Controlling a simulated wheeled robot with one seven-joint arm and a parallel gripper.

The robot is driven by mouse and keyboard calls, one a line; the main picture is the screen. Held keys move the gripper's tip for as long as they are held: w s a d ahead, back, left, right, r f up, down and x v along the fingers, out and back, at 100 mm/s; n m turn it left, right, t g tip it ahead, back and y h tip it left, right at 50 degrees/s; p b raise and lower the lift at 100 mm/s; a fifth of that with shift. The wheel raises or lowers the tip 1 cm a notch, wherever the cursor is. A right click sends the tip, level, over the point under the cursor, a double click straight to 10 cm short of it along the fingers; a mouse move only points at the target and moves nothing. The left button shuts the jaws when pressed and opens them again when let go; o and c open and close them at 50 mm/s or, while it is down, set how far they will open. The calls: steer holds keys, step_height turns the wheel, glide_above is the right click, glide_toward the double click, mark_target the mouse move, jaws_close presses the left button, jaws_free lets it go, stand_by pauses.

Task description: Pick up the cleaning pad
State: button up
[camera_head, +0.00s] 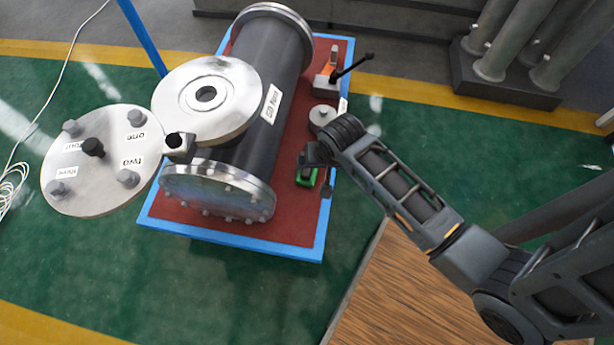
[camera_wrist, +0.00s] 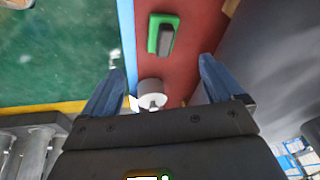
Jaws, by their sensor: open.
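The cleaning pad (camera_wrist: 155,32) is a small green block with a dark grip on top. It lies flat on the red surface in the wrist view. In the head view the pad (camera_head: 306,179) shows beside the shell, partly hidden by my gripper (camera_head: 318,160). In the wrist view my gripper (camera_wrist: 163,78) is open, with its two blue-grey fingers apart and nothing between them at their tips. The pad appears beyond the fingertips, roughly centred between them, not touched.
The dark flanged shell (camera_head: 262,115) stands close to the left of the pad. A round metal piece (camera_wrist: 152,94) and an orange-and-black tool (camera_head: 328,72) are nearby on the red platform (camera_head: 290,225), which has a blue edge. A wooden surface (camera_head: 385,290) is at lower right.

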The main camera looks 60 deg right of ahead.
mark_target(310, 170)
steer(key=w+d+f+m+b, duration=0.1)
steer(key=f, duration=0.1)
steer(key=w+d+f+m+g+b, duration=0.1)
steer(key=w+f+b, duration=0.1)
steer(key=w+d+f+g+y+b, duration=0.1)
steer(key=f+b, duration=0.1)
steer(key=shift+w+d+f+m, duration=0.1)
steer(key=shift+w+f+m, duration=0.05)
steer(key=shift+w+m, duration=0.25)
steer(key=shift+w+d+f+m+g+y+b, duration=0.4)
steer(key=shift+w+m+g+b, duration=0.1)
steer(key=shift+b, duration=0.4)
step_height(310, 170, down, 7)
steer(key=b, duration=0.4)
steer(key=shift+a+f, duration=0.15)
steer(key=shift+c, duration=0.3)
steer(key=c, duration=1.1)
steer(key=shift+c, duration=0.2)
